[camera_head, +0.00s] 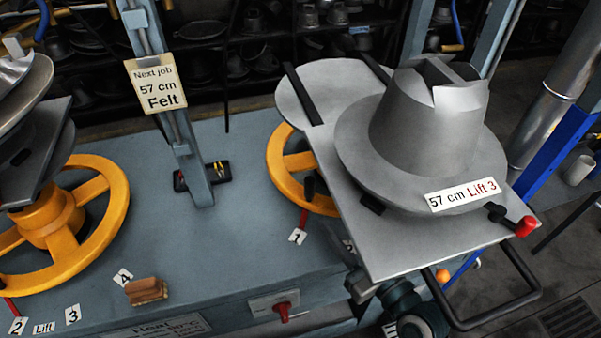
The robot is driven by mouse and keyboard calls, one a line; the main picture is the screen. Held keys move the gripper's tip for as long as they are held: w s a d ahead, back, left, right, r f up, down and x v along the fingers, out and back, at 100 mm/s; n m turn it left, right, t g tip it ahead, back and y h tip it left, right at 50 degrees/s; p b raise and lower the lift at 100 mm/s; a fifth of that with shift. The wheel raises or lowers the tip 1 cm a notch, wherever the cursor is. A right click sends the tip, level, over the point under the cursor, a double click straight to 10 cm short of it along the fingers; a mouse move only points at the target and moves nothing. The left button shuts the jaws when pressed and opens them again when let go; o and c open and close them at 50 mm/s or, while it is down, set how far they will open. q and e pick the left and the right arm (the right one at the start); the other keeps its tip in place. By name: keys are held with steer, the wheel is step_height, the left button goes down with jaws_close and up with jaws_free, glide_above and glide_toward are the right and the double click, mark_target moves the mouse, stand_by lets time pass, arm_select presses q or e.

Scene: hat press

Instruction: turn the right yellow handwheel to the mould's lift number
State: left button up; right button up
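The right yellow handwheel (288,181) shows at the centre, with its right part hidden under the grey plate and mould. A black knob (309,186) is by its rim. A red pointer (303,218) stands at its front, close to the number tag 1 (297,237). Further right tags are mostly hidden by the plate. The grey hat-shaped mould (420,135) carries a label (463,195) reading "57 cm Lift 3". My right gripper (359,286) is low, at the plate's front left edge, in front of the wheel and apart from it. Its fingers are not clear. My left gripper is out of view.
The grey plate (395,245) overhangs the right wheel, with a black loop handle (505,312) and red knob (526,226). Another yellow handwheel (105,190) is at left. A wooden block (146,291) sits on the bench (225,245).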

steer(key=p+x, duration=0.3)
steer(key=x, duration=1.1)
steer(key=shift+w+a+r+p, duration=0.15)
steer(key=shift+w+a+p, duration=0.05)
steer(key=shift+w+p, duration=0.2)
steer(key=shift+w+a, duration=0.4)
steer(key=shift+w, duration=0.2)
jaws_close()
